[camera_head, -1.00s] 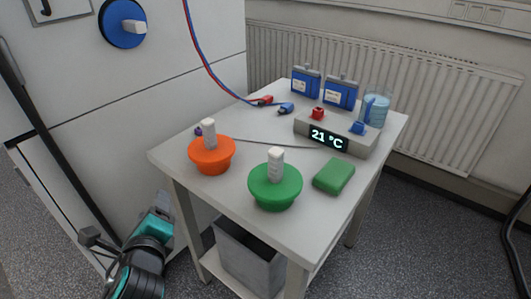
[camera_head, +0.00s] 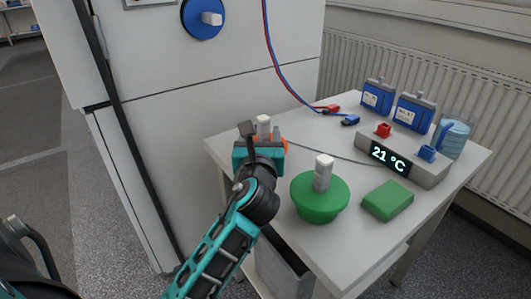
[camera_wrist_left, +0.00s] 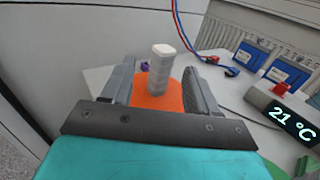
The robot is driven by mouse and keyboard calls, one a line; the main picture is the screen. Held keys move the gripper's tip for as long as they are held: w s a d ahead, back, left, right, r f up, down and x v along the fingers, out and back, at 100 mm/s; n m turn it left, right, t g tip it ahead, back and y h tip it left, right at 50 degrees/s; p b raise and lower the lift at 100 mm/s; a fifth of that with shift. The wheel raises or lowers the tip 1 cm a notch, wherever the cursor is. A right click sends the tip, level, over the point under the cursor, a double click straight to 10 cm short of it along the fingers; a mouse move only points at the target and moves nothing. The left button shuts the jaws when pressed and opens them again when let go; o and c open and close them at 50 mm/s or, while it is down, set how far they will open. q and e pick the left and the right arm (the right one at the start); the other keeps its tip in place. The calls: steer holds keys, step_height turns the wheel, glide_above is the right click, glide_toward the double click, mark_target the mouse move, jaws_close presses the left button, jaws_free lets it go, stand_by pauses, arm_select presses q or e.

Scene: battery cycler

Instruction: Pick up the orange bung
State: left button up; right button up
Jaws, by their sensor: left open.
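The orange bung (camera_wrist_left: 150,98) has an upright white handle (camera_wrist_left: 161,68) and stands on the white table. In the left wrist view the handle rises between the two fingers of my open left gripper (camera_wrist_left: 158,85), with gaps on both sides. In the head view my left gripper (camera_head: 264,140) covers most of the bung; only the white handle top (camera_head: 263,123) and slivers of orange (camera_head: 283,143) show. My right gripper is not in view.
A green bung (camera_head: 320,200) with a white handle and a green block (camera_head: 388,201) stand to the right. A display box (camera_head: 400,160) reads 21 °C. Blue batteries (camera_head: 378,97), a beaker (camera_head: 455,135) and red and blue leads (camera_head: 275,50) are behind.

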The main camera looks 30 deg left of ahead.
mark_target(263, 124)
arm_select(q)
steer(key=b+x, duration=0.1)
steer(key=x, duration=0.5)
steer(key=shift+w+d, duration=0.1)
steer(key=shift+w, duration=0.2)
jaws_close()
stand_by(0.4)
